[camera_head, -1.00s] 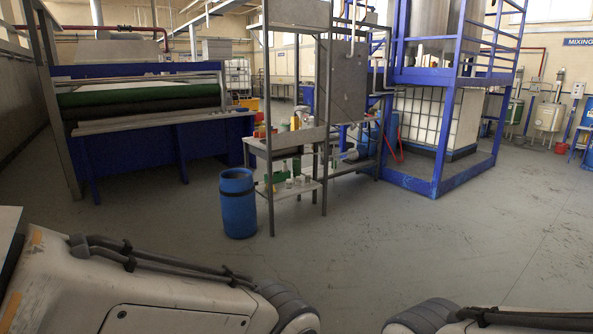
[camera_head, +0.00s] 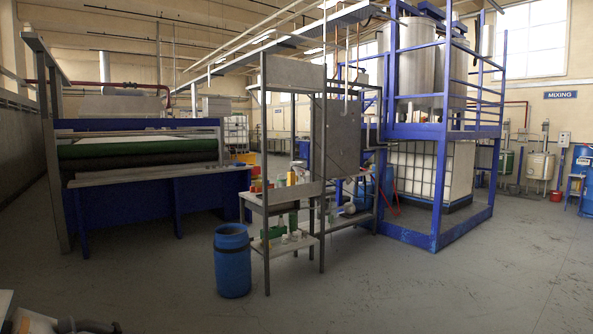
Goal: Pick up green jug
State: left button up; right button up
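I cannot make out a green jug for certain. A metal shelf stand (camera_head: 283,206) in the middle holds several small items. A small green item (camera_head: 272,232) shows on its lower shelf, too small to tell its shape. Small red and yellow items (camera_head: 292,179) stand on its upper level. Neither gripper is in view; only a bit of my own left arm shows at the bottom left corner.
A blue drum (camera_head: 232,262) stands on the floor just left of the stand. A blue machine with a green roll (camera_head: 138,148) is at left. A blue frame with steel tanks (camera_head: 436,236) is at right. The floor in front is clear.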

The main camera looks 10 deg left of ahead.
aim_at(292, 216)
jog(key=u, duration=0.3)
jog(key=k, duration=0.4)
jog(key=u, duration=1)
jog(key=k, duration=0.95)
jog(key=u, duration=0.6)
jog(key=i, duration=1.5)
jog(key=z, duration=0.25)
jog(key=i, duration=1.95)
jog(key=z, duration=0.2)
jog(key=i, duration=2)
jog(key=z, duration=0.15)
jog(key=i, duration=2)
jog(key=z, duration=0.2)
jog(key=i, duration=2.05)
jog(key=z, duration=0.15)
